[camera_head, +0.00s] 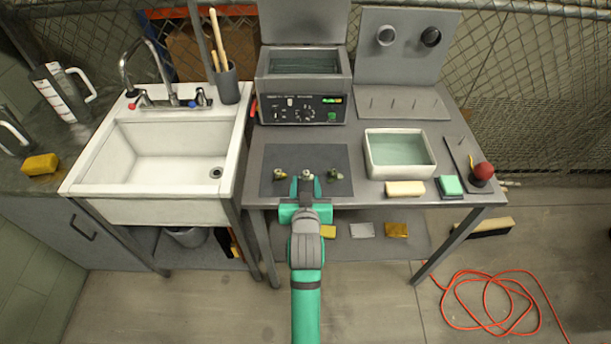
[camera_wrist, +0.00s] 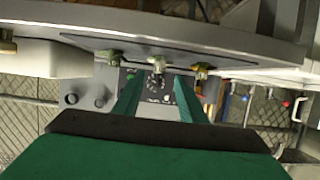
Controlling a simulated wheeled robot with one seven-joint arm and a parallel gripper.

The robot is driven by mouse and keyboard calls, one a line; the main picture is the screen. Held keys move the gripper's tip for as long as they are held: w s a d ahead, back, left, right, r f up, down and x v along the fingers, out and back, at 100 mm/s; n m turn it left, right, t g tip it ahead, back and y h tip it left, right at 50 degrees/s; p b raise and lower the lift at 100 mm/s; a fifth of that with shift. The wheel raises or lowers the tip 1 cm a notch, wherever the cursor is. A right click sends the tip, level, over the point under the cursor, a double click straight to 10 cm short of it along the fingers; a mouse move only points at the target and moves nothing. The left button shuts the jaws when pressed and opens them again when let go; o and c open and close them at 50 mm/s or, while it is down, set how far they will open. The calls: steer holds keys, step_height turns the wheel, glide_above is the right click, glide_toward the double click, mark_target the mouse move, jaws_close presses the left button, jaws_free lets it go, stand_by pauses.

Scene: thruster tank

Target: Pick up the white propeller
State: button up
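Three small propeller-like parts stand in a row on a dark mat (camera_head: 324,159) near the table's front edge. The middle one (camera_head: 307,175) looks palest, likely the white propeller; the left one (camera_head: 280,175) and right one (camera_head: 333,175) look more brassy. They are too small to be sure of colour. My gripper (camera_head: 306,186) is at the mat's front edge, in line with the middle part. The upside-down wrist view shows this middle part (camera_wrist: 157,62) in the gap beyond my fingertips (camera_wrist: 160,84). The fingers are apart, with nothing visibly held.
A control box (camera_head: 302,88) stands behind the mat. A white water basin (camera_head: 400,172), pale block (camera_head: 405,188), green sponge (camera_head: 450,185) and red ball-topped item (camera_head: 483,172) are to the right. A sink (camera_head: 160,150) is left. The mat behind the parts is clear.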

mark_target(306, 172)
steer(key=shift+x, duration=3.15)
steer(key=shift+d+r, duration=0.1)
jaws_close()
